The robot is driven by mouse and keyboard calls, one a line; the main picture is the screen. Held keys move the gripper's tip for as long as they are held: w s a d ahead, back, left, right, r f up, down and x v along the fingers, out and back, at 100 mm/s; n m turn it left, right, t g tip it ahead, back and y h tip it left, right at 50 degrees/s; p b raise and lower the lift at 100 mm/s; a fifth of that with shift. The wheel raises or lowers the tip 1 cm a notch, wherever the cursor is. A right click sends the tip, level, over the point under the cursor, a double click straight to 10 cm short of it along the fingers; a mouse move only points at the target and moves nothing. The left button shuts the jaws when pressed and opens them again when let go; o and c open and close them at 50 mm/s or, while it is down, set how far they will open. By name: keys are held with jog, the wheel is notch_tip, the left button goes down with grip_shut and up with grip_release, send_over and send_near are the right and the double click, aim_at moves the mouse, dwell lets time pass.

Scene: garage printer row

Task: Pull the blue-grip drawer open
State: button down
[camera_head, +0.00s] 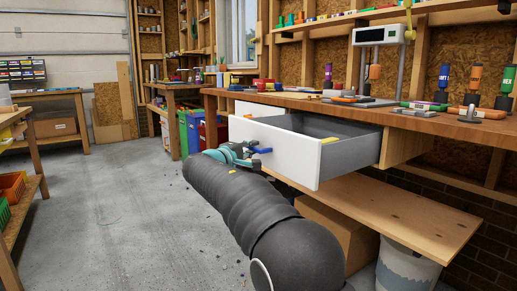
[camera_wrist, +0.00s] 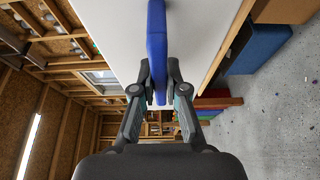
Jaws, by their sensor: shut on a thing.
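The drawer (camera_head: 290,142) has a white front and grey sides and stands well out from under the wooden workbench (camera_head: 440,122). Its blue grip (camera_head: 261,151) sticks out from the front and also shows upright in the wrist view (camera_wrist: 156,35). My gripper (camera_head: 250,154) is at the drawer front, with its fingers on both sides of the blue grip. In the wrist view my gripper (camera_wrist: 158,85) is shut on the grip, and the white drawer front (camera_wrist: 120,30) fills the area behind it.
Another white drawer front (camera_head: 258,109) shows behind this one. Below are a wooden shelf (camera_head: 410,205), a cardboard box (camera_head: 340,225) and a light bucket (camera_head: 405,268). Tools lie on the bench top. The concrete floor (camera_head: 120,200) at left is open, bounded by a rack with bins (camera_head: 12,190).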

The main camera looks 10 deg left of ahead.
jog(key=shift+s+a, duration=0.1)
jog(key=shift+s, duration=0.05)
jog(key=c, duration=1.2)
grip_release()
jog(key=v, duration=1.2)
jog(key=shift+a, duration=0.1)
